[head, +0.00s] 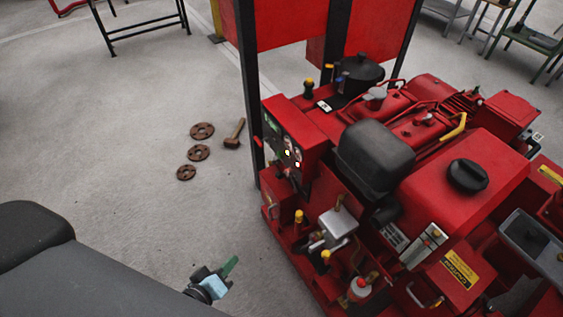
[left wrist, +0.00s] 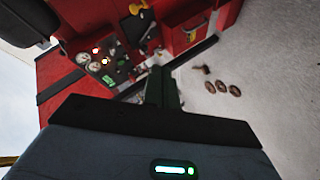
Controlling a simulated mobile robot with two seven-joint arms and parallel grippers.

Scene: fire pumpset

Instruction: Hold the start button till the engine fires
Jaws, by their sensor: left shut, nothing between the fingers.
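The red pumpset (head: 470,195) has a control panel (head: 282,150) on its left end, with gauges and small lit lamps. In the left wrist view the panel (left wrist: 98,68) is at upper left, tilted, with two round gauges, lit lamps and green parts. I cannot tell which part is the start button. My left gripper (head: 232,264) is shut and empty, low in front of the panel and apart from it. Its dark green fingers show in the left wrist view (left wrist: 161,78), to the right of the panel. My right gripper is not in view.
Several rusty discs (head: 198,152) and a wooden-handled hammer (head: 234,133) lie on the open floor left of the pumpset. A black post (head: 249,100) rises beside the panel. Levers and a red-and-white bottle (head: 360,288) are low on the pumpset's near side.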

